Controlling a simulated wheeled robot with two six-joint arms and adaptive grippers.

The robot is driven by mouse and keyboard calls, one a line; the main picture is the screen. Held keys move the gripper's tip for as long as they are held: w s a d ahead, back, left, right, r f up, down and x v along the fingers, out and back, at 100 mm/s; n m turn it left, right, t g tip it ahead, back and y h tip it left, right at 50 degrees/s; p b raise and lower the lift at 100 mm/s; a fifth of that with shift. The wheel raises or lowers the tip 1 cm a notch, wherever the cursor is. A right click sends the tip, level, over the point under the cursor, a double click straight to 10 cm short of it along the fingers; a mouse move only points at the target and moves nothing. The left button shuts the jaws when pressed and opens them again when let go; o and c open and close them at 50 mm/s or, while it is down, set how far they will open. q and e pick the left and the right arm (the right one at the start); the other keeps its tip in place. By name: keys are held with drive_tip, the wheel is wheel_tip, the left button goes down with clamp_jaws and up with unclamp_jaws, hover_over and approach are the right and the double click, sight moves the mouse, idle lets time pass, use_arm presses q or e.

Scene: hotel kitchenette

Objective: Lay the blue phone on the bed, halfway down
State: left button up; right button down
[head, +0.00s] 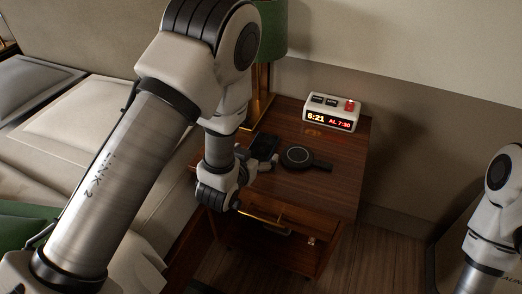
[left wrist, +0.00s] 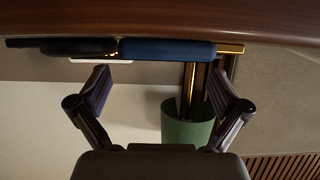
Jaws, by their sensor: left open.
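The blue phone (head: 264,146) lies on the wooden nightstand (head: 338,172), dark in the head view and partly behind my gripper. In the left wrist view, which is upside down, the phone (left wrist: 168,50) shows its blue edge. My left gripper (head: 259,160) is at the phone's near side, low over the nightstand. In the left wrist view my left gripper (left wrist: 163,88) has its fingers wide apart, the phone beyond and between them, with nothing held. My right gripper is out of view.
A green-shaded lamp (head: 272,30) with a brass stem stands behind the phone. A drawer (head: 280,217) is below. Pillows (head: 85,115) lie on the bed.

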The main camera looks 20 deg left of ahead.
sight(263, 145)
use_arm(q)
drive_tip(key=x, duration=0.4)
drive_tip(key=shift+w+a+f+b, duration=0.15)
drive_tip(key=shift+w+f+b, duration=0.1)
drive_tip(key=shift+b, duration=0.15)
drive_tip(key=shift+r, duration=0.1)
drive_tip(key=c, duration=1.5)
drive_tip(key=shift+r, duration=0.1)
